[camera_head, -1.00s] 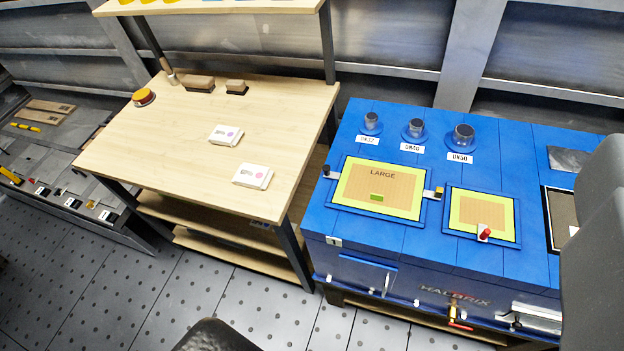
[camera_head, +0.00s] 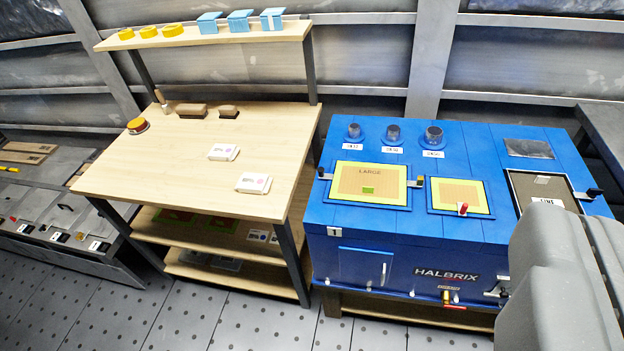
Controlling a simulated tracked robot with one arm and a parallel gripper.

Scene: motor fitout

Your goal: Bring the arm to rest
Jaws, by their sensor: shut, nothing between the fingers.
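My gripper's fingers do not show in the camera view. A large grey rounded part of my own arm (camera_head: 565,275) fills the lower right corner, close to the camera. It hides the right front of the blue HALBRIX machine (camera_head: 365,235). The arm part appears apart from the wooden bench (camera_head: 190,175) on the left.
The bench holds two white boxes (camera_head: 223,152), brushes (camera_head: 191,111) and a red-yellow button (camera_head: 138,126). Yellow rings (camera_head: 148,32) and blue boxes (camera_head: 240,21) stand on its upper shelf. A grey drawer unit (camera_head: 45,215) stands left. The front floor (camera_head: 235,320) is clear.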

